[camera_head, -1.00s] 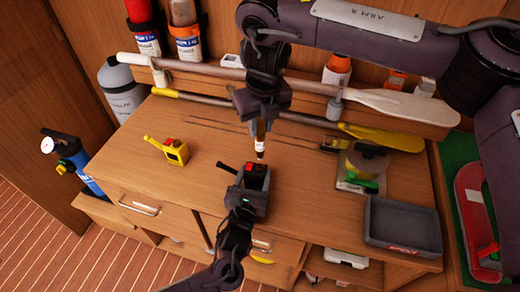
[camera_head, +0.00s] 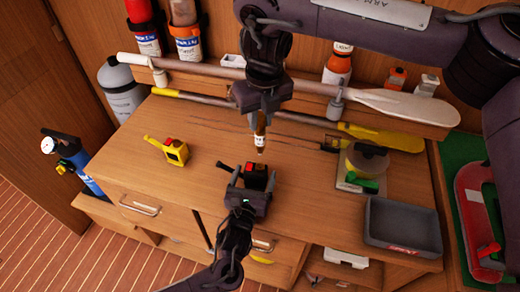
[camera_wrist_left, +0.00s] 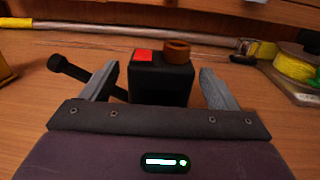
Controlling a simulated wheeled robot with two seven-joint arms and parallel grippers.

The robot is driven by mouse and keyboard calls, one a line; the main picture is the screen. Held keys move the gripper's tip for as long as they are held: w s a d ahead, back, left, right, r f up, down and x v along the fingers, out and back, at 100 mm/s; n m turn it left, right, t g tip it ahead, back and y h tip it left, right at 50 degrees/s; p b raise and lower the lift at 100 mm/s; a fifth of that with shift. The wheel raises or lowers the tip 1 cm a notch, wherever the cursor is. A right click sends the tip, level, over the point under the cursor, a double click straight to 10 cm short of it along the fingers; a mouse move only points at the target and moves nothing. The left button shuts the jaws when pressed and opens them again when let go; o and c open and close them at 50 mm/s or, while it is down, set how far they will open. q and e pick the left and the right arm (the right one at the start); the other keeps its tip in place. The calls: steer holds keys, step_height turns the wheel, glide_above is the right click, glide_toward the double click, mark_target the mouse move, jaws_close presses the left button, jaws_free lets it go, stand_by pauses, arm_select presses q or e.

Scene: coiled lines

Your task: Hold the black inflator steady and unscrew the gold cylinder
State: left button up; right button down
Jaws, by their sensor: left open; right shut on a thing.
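The black inflator (camera_head: 256,172) stands on the wooden bench top near its front edge, with a red square on top and a black handle out to the left. In the left wrist view the inflator (camera_wrist_left: 160,82) shows a copper-brown ring on top, with nothing in it. My left gripper (camera_head: 252,180) is open, its fingers on either side of the inflator; in the wrist view a gap shows by the right finger. My right gripper (camera_head: 261,122) is shut on the gold cylinder (camera_head: 260,143), which has a pale label and points down, apparently above and apart from the inflator.
A yellow can-like tool (camera_head: 172,151) stands to the left. A grey tray (camera_head: 402,228) and a clear container with yellow line (camera_head: 366,162) are at the right. Paddles (camera_head: 400,104) lie along the back. The bench between is mostly clear.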

arm_select(q)
steer(key=v, duration=1.2)
steer(key=shift+s+f, duration=0.1)
steer(key=shift+s, duration=0.05)
